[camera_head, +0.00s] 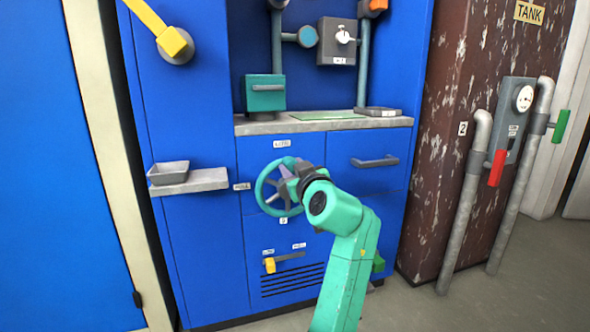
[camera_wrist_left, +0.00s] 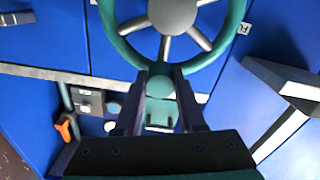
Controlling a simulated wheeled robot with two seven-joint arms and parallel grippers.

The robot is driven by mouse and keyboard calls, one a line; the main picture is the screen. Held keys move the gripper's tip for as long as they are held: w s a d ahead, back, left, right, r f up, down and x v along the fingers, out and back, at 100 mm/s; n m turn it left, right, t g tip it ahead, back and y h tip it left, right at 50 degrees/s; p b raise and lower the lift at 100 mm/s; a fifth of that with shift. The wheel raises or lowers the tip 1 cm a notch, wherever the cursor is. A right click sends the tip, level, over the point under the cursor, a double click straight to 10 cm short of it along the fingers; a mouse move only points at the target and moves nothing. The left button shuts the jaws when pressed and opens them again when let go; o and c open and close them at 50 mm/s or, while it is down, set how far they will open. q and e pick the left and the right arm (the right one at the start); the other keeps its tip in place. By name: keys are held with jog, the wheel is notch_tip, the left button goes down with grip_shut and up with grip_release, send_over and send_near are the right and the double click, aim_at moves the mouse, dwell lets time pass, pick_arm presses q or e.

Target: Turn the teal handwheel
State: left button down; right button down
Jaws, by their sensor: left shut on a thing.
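The teal handwheel (camera_head: 261,190) is on the front of the blue cabinet, with a teal rim and grey spokes. My left gripper (camera_head: 290,187) is at the wheel's right side in the head view, and its wrist hides that part of the wheel. In the left wrist view the rim (camera_wrist_left: 232,30) and grey hub (camera_wrist_left: 172,12) show at the top. There my left gripper (camera_wrist_left: 165,72) has its fingers on either side of the rim, beside a spoke, and is shut on it. My right gripper is not in view.
A grey shelf with a tray (camera_head: 168,172) juts out left of the wheel. A drawer handle (camera_head: 375,161) is to the right, and a yellow-knobbed slider (camera_head: 270,265) is below. A counter edge (camera_head: 320,124) stands out above. Pipes (camera_head: 470,200) run at far right.

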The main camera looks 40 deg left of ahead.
pick_arm(q)
jog(key=shift+f, duration=0.2)
jog(key=c, duration=0.5)
grip_release()
jog(key=shift+s, duration=0.1)
jog(key=shift+r, duration=0.1)
jog(key=b+v, duration=0.1)
jog(key=v, duration=0.6)
jog(key=shift+d+b, duration=0.2)
jog(key=shift+b, duration=0.15)
jog(key=shift+s, duration=0.15)
